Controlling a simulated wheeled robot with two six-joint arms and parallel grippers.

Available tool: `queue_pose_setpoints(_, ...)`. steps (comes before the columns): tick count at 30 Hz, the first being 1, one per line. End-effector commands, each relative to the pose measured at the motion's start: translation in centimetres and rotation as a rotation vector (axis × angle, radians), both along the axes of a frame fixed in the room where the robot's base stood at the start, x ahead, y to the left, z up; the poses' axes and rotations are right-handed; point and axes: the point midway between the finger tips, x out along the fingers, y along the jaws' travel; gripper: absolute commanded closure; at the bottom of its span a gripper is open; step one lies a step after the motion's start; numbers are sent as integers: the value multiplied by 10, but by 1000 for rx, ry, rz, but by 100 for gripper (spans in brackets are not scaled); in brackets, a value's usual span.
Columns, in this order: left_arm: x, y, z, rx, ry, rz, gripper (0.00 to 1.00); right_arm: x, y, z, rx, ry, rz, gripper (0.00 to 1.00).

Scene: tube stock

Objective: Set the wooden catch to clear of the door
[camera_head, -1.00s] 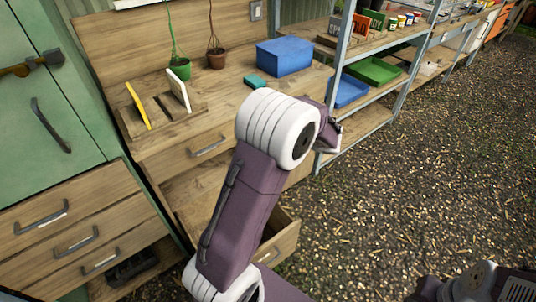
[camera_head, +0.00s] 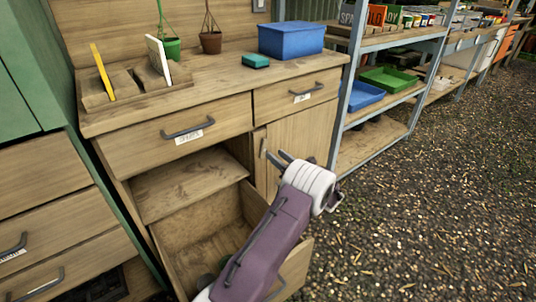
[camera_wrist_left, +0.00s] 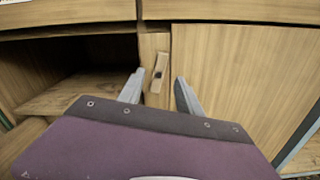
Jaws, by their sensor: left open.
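The wooden catch (camera_wrist_left: 160,72) is a small light-wood bar with a dark spot at its middle. In the left wrist view it sits on the narrow post left of the closed cupboard door (camera_wrist_left: 235,85). It stands nearly upright, its upper end leaning right towards the door edge. In the head view the catch (camera_head: 264,148) is small, beside the door (camera_head: 300,140). My left gripper (camera_head: 278,157) is open in front of it; in the left wrist view the fingers (camera_wrist_left: 158,82) lie either side of the catch, with no clear contact. My right gripper is out of view.
An open drawer (camera_head: 215,250) sticks out below an open shelf space, left of the door. Drawers with handles lie above it. The bench top holds a blue box (camera_head: 291,40), a teal block (camera_head: 255,61) and pots. Metal shelving stands at right; the gravel floor there is clear.

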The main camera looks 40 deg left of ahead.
Motion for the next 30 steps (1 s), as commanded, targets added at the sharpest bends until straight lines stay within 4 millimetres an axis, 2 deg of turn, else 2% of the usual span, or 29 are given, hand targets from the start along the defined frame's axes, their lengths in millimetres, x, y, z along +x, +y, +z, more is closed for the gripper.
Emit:
queue_pose_setpoints(1, 2, 12, -6, 1, -3, 5, 58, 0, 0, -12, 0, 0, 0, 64)
queue_pose_setpoints(7, 12, 46, -5, 0, -2, 3, 58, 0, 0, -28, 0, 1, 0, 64)
queue_pose_setpoints(12, 16, 58, -2, 0, 0, 1, 58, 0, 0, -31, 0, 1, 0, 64)
queue_pose_setpoints(18, 17, 58, 0, 0, 0, 0, 58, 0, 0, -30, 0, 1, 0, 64)
queue_pose_setpoints(19, 17, 58, 0, 0, 0, 0, 61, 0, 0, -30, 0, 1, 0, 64)
queue_pose_setpoints(23, 16, 58, -1, 0, 0, 0, 97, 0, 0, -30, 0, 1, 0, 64)
queue_pose_setpoints(24, 16, 58, -1, 0, 0, 0, 100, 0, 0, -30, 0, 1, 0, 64)
queue_pose_setpoints(30, 15, 58, -1, -19, -65, 0, 100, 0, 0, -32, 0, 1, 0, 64)
